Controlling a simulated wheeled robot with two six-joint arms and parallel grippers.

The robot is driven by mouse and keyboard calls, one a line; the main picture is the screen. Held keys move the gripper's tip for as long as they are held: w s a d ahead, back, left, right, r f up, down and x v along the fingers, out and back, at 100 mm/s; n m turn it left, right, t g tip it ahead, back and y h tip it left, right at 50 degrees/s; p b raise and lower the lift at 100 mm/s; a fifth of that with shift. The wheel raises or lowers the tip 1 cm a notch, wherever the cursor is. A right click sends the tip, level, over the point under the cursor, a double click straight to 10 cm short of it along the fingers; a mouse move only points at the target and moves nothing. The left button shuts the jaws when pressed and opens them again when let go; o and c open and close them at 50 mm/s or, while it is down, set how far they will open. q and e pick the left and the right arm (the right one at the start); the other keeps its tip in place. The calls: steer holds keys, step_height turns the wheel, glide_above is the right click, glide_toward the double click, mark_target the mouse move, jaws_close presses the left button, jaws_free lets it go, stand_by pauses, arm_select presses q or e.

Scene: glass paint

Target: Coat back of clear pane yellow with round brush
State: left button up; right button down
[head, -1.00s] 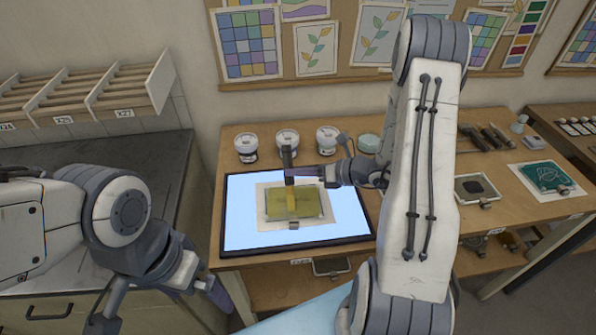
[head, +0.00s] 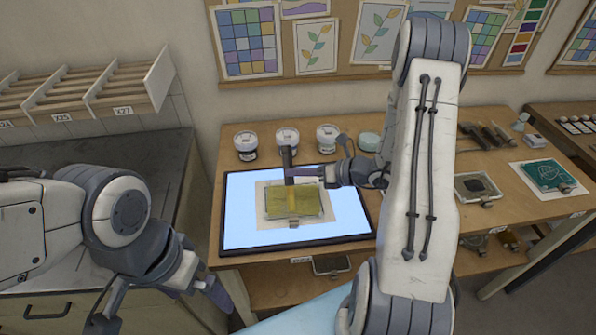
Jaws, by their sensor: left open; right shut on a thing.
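The pane (head: 309,205) lies on a pale sheet (head: 265,219) on the lit light panel (head: 240,233), and its face looks covered in translucent olive yellow. My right gripper (head: 318,174) is shut on the round brush (head: 287,158), which stands upright with a dark handle. The brush's yellow lower end is over the middle of the pane; I cannot tell whether it touches. A small metal clip (head: 294,224) sits at the pane's front edge. My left gripper (head: 205,287) is open and empty, low at the left, away from the panel.
Several white jars (head: 246,145) stand behind the panel, with a green round dish (head: 369,141) beside them. Brushes or tools (head: 485,136) lie at the back right. A small tray (head: 477,188) and a teal pane (head: 548,174) are on the right.

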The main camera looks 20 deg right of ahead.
mark_target(289, 159)
steer(key=shift+w+a, duration=0.25)
steer(key=shift+a, duration=0.35)
steer(key=shift+w+a, duration=0.2)
steer(key=shift+a, duration=0.35)
step_height(289, 159, up, 5)
steer(key=p, duration=0.3)
steer(key=shift+p, duration=0.35)
steer(key=shift+s+f, duration=0.1)
